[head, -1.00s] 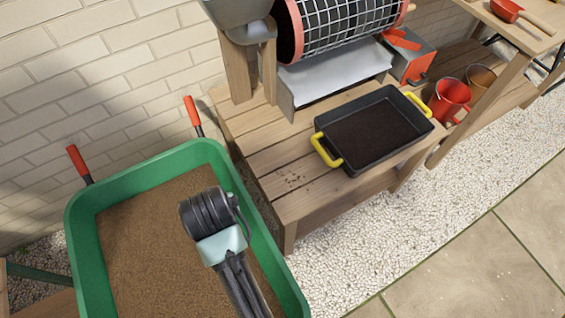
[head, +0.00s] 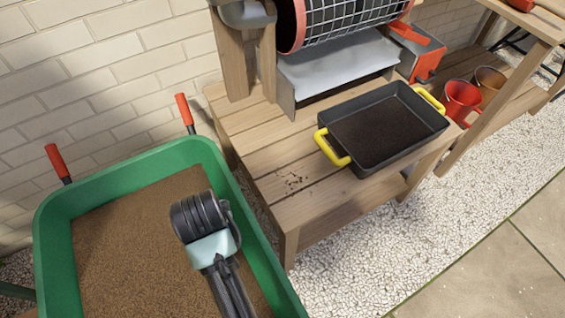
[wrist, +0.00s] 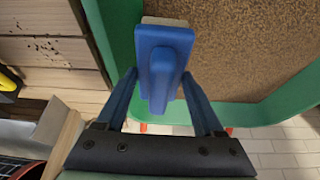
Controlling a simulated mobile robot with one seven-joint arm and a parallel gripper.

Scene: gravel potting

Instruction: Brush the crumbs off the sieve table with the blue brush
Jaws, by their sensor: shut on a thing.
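The blue brush (wrist: 164,75) is between the two fingers of my gripper (wrist: 160,92) in the wrist view, and the gripper is shut on it. A pale strip, perhaps its bristles, shows at its far end. In the head view my arm hangs over the green barrow, and the brush and fingers are hidden behind it. Dark crumbs (head: 293,181) lie on the front left part of the wooden sieve table (head: 272,160), to the right of my arm. The crumbs (wrist: 48,47) also show at the left of the wrist view, apart from the brush.
A green wheelbarrow (head: 160,160) full of brown soil stands left of the table. A black tray (head: 400,150) with yellow handles and dark soil sits right of the crumbs. A grey chute (head: 335,68) and mesh drum (head: 350,20) stand behind. Red pots (head: 462,98) are at the right.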

